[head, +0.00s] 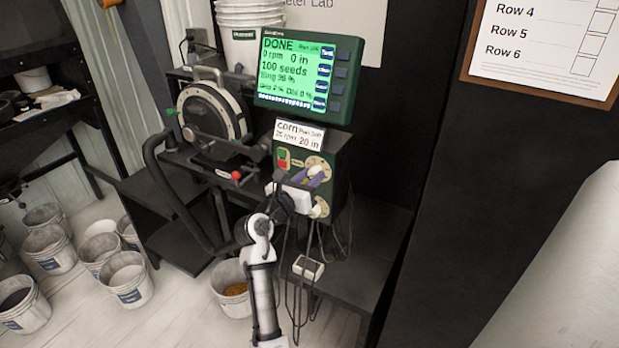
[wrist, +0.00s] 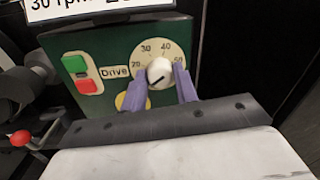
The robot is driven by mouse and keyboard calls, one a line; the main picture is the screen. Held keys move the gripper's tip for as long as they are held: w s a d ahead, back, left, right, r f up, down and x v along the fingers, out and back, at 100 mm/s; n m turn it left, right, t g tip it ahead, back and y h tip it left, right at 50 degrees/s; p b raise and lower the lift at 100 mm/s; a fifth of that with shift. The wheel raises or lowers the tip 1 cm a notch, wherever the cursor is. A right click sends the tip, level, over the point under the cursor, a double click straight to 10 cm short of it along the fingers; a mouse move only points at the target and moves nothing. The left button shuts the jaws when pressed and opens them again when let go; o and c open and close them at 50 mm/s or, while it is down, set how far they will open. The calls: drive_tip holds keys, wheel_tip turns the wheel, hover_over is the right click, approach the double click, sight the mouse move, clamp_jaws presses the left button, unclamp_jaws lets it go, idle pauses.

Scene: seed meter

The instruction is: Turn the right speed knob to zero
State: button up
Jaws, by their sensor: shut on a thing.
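The speed knob is a white round knob (wrist: 159,73) on a cream dial with numbers around it, to the right of a "Drive" label. Its dark pointer line points to the lower left. My gripper (wrist: 161,86) has its two purple fingers on either side of the knob and is shut on it. The fingers cover the lower parts of the dial. In the head view my gripper (head: 318,179) is at the knob on the green control box (head: 340,166), and the knob is partly hidden.
Green and red buttons (wrist: 84,75) sit left of the dial. A green screen (head: 296,72) reads DONE, 0 rpm, 100 seeds. A red-knobbed lever (head: 236,175) stands left. Cables hang below the box.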

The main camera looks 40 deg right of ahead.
idle(0.3)
drive_tip(key=o, duration=1)
drive_tip(key=shift+c, duration=0.2)
drive_tip(key=shift+a, duration=0.15)
drive_tip(key=b+v, duration=0.3)
drive_tip(key=v, duration=1)
drive_tip(key=shift+s+a+b, duration=0.15)
drive_tip(key=shift+a+b, duration=0.1)
drive_tip(key=shift+b, duration=0.1)
